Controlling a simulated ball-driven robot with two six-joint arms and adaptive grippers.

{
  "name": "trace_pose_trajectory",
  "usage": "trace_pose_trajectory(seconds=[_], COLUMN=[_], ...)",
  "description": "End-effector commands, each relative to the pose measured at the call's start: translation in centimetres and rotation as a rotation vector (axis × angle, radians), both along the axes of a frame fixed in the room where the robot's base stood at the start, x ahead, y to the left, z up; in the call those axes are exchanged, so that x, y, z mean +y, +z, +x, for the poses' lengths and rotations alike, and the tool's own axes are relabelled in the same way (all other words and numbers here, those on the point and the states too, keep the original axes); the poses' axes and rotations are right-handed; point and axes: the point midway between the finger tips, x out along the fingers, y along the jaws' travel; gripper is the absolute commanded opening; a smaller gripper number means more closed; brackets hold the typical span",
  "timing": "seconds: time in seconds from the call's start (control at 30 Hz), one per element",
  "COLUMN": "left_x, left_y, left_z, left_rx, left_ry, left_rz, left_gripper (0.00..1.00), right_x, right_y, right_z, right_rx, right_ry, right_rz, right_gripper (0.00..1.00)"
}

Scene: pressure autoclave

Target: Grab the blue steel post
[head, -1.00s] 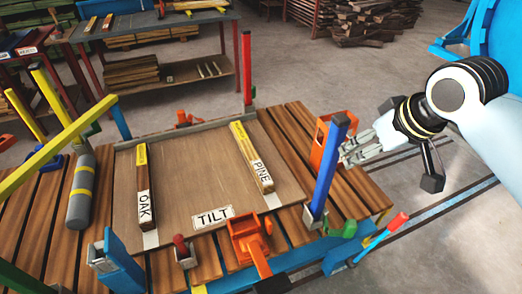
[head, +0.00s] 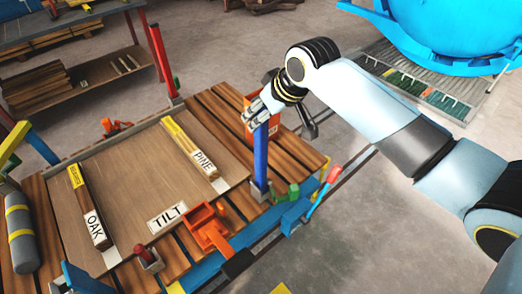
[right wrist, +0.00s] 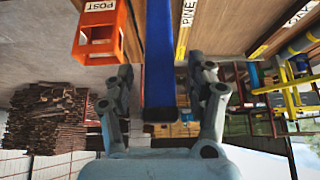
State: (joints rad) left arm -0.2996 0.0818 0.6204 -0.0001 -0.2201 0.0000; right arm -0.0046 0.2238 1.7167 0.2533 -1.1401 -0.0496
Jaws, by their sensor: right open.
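The blue steel post (head: 261,160) stands upright at the right edge of the slatted table. My right gripper (head: 261,112) is at its upper end in the head view. In the right wrist view the blue post (right wrist: 160,60) lies between the two spread fingers of my right gripper (right wrist: 163,78), with gaps on both sides. The gripper is open and not closed on the post. My left gripper is not in view.
An orange bin (right wrist: 97,35) marked POST stands close beside the post. The tilt board (head: 130,170) carries OAK (head: 88,210) and PINE (head: 190,148) bars. An orange clamp (head: 208,228) and a green block (head: 287,193) sit near the post.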

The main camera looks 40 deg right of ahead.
Motion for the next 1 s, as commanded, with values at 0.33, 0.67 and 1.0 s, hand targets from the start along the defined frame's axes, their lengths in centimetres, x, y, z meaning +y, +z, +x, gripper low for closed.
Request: trace_pose_trajectory(seconds=[0.33,0.67,1.0], left_x=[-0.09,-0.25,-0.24], left_y=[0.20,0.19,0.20], left_z=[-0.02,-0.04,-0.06], left_rx=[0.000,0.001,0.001], left_ry=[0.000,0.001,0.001], left_rz=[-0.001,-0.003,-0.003], left_gripper=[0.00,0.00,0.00], right_x=[0.06,0.05,0.04], right_y=[-1.11,-1.09,-1.07], right_z=[0.75,0.73,0.73], right_rx=[-0.001,-0.001,-0.001], right_ry=[0.001,0.001,0.001], right_rz=[0.000,0.000,0.000], right_gripper=[0.56,0.15,0.00])
